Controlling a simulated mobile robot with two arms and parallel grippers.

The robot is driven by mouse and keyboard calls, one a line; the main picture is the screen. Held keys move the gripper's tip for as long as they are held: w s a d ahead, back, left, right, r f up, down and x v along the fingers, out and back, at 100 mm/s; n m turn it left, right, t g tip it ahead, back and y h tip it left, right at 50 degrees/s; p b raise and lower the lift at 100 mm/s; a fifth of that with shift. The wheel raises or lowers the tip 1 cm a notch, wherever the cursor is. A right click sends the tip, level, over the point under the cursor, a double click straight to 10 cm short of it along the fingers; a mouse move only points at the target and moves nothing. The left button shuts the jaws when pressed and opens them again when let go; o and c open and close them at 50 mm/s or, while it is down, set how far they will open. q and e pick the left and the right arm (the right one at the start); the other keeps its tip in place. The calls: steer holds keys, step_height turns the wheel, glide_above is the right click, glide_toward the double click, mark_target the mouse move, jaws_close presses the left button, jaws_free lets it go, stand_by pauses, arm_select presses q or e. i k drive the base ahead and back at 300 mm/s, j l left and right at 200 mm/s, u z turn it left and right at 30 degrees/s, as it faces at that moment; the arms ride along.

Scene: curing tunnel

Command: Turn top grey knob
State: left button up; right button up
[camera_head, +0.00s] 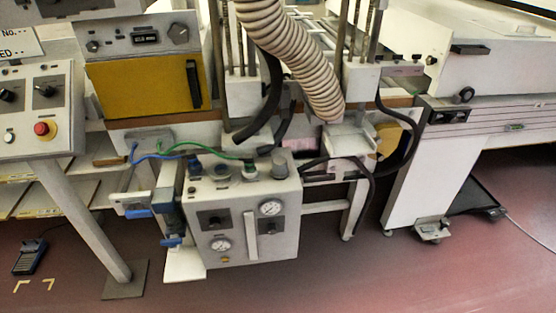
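A white pneumatic control box (236,240) hangs low in the middle of the machine, with two round gauges (270,208) and a vertical handle on its front. A grey round knob (280,167) stands on the box's top at the right. A darker round part (222,171) is on its top further left. I cannot tell which grey knob the task means. Neither of my grippers is in view.
A ribbed hose (290,60) and black cables hang above and right of the box. Blue and green tubes run along its top left, by a blue-and-white fitting (165,202). A control panel (38,110) with a red button stands left. The red floor (310,280) in front is clear.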

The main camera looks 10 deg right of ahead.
mark_target(279, 163)
steer(key=i+j+z, duration=0.2)
steer(key=j, duration=1.4)
steer(key=k, duration=0.15)
